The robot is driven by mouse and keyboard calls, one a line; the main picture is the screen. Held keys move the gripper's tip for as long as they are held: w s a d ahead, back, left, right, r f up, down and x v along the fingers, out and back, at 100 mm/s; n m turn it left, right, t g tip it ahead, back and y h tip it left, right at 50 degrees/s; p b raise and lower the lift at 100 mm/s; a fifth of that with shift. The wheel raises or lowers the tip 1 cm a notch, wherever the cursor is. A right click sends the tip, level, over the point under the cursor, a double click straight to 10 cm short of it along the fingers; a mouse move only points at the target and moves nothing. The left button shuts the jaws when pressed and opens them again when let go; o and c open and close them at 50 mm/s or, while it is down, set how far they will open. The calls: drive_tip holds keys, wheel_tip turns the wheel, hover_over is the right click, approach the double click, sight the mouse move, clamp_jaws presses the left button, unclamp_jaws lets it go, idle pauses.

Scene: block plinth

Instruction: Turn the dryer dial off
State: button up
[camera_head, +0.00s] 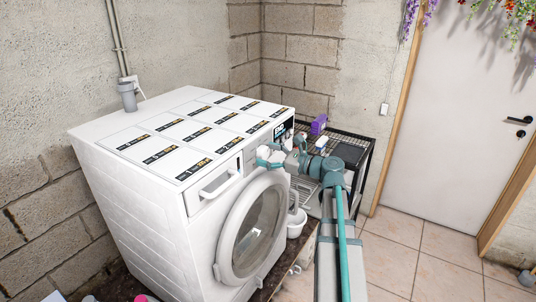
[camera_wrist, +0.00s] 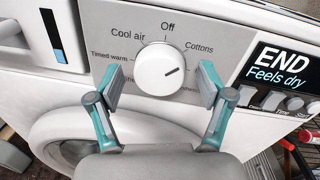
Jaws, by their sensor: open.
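The dryer (camera_head: 150,190) is a white front-loading machine; its round door (camera_head: 252,230) faces right in the head view. The white round dial (camera_wrist: 158,68) is on its grey control panel, with "Off" at the top, "Cool air" and "Timed warm" to the left and "Cottons" to the right. The dial's dark mark points to the right, away from "Off". My gripper (camera_wrist: 161,86) is open, with one finger on each side of the dial; whether they touch it cannot be told.
A display (camera_wrist: 282,66) reading "END Feels dry" is right of the dial, with small buttons below. A drawer handle (camera_head: 217,184) is to the left. A black wire rack (camera_head: 350,145) with a purple box (camera_head: 319,124) stands beside the dryer.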

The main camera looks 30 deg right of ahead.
drive_tip(key=c, duration=1.2)
drive_tip(key=shift+o, duration=0.2)
drive_tip(key=shift+n+b, duration=0.3)
drive_tip(key=shift+b, duration=0.05)
drive_tip(key=n+b, duration=0.2)
drive_tip(key=n, duration=0.1)
drive_tip(key=shift+f+b, duration=0.15)
drive_tip(key=shift+b, duration=0.25)
drive_tip(key=n+b, duration=0.1)
drive_tip(key=n, duration=0.1)
drive_tip(key=n+b, duration=0.2)
drive_tip(key=n, duration=0.1)
drive_tip(key=shift+r+h+b, duration=0.2)
drive_tip(key=shift+h+b, duration=0.1)
